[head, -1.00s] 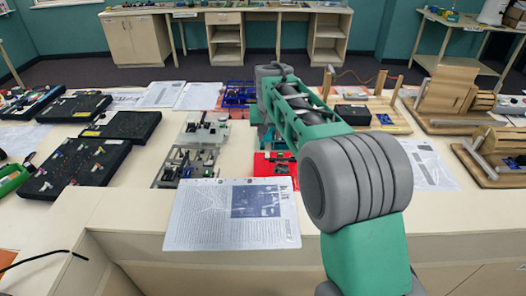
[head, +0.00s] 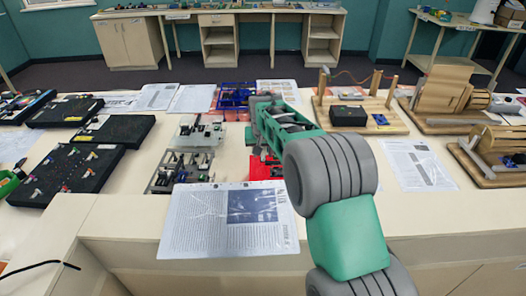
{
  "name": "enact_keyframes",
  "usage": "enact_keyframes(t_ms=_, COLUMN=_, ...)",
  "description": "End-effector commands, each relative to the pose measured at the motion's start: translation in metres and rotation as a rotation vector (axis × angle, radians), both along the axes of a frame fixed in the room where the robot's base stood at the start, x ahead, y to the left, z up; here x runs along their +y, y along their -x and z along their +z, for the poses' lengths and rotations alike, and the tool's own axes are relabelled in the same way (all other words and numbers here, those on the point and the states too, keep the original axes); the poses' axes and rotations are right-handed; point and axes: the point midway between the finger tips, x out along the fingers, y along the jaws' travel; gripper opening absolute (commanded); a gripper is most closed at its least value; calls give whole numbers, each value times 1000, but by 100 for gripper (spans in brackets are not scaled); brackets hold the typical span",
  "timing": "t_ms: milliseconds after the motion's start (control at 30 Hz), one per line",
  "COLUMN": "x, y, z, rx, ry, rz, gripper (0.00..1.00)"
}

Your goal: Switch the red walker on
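The red walker (head: 259,170) is a red-based device on the table, just behind the paper sheet. My arm covers most of it, and only its left part and edges show. Its switch cannot be made out. My arm reaches over it from the lower right. My gripper (head: 263,148) is at the far end of the arm, small and mostly hidden behind my own links, close above or beside the red walker. I cannot see its fingertips clearly, nor whether they touch anything.
Grey-based mechanisms (head: 182,170) stand just left of the red walker. A blue-framed device (head: 234,95) is behind. A paper sheet (head: 228,222) lies at the front edge. Black boards (head: 68,173) are at left. Wooden devices (head: 362,115) are at right.

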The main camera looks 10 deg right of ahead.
Motion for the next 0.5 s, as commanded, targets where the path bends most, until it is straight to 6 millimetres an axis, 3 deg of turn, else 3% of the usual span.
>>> enact_keyframes(t_ms=500, x=-1, y=0, z=0, rx=0, ry=1, rz=-1, gripper=0)
